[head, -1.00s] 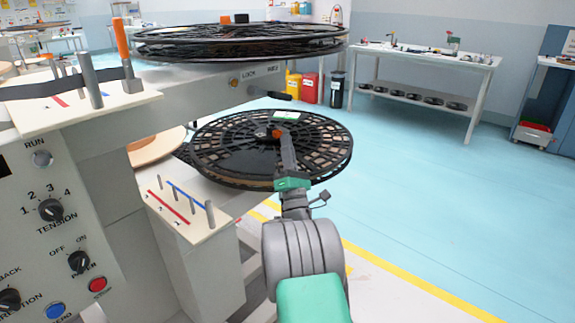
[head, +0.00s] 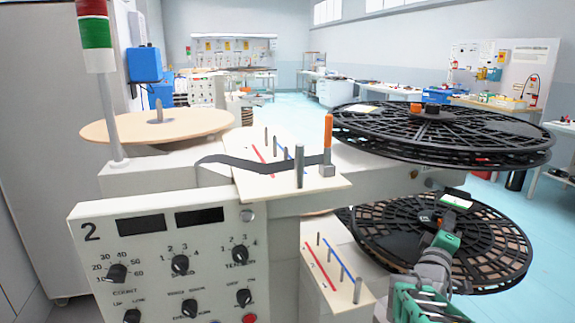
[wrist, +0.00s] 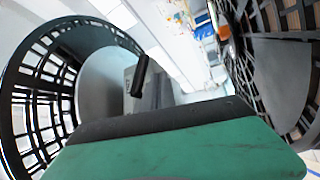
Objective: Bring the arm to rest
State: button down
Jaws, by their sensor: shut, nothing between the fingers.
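My arm enters the head view at the lower right, and my gripper (head: 451,215) is at its far end, over the lower black reel (head: 497,262). The gripper is shut with nothing held. Its tip overlaps the reel's hub area in the picture; I cannot tell the gap between them. In the wrist view a green and dark part of my gripper (wrist: 180,142) fills the bottom. Black reels show on both sides there, the left one (wrist: 18,100) and the right one (wrist: 285,70).
The upper black reel (head: 400,135) overhangs close above my arm. Machine 2's control panel (head: 150,260) and its pin plate (head: 335,275) stand to the left. A tan disc (head: 130,126) and a signal light (head: 95,35) are farther left. Open blue floor (head: 545,215) lies right.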

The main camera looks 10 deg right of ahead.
jog(key=s+a+r+m+g+y+p, duration=0.1)
jog(key=s+a+m+g+y+p, duration=0.25)
jog(key=a, duration=0.55)
jog(key=a+r+m+g+y+p, duration=0.2)
jog(key=a+y+p, duration=0.3)
jog(key=a+p, duration=0.25)
jog(key=s+a+g+y+p, duration=0.5)
jog(key=s+a+g+p, duration=0.1)
jog(key=s+a, duration=1.1)
jog(key=shift+s+a+m, duration=0.35)
jog(key=shift+s+m, duration=0.1)
jog(key=shift+s, duration=0.15)
jog(key=shift+y, duration=0.25)
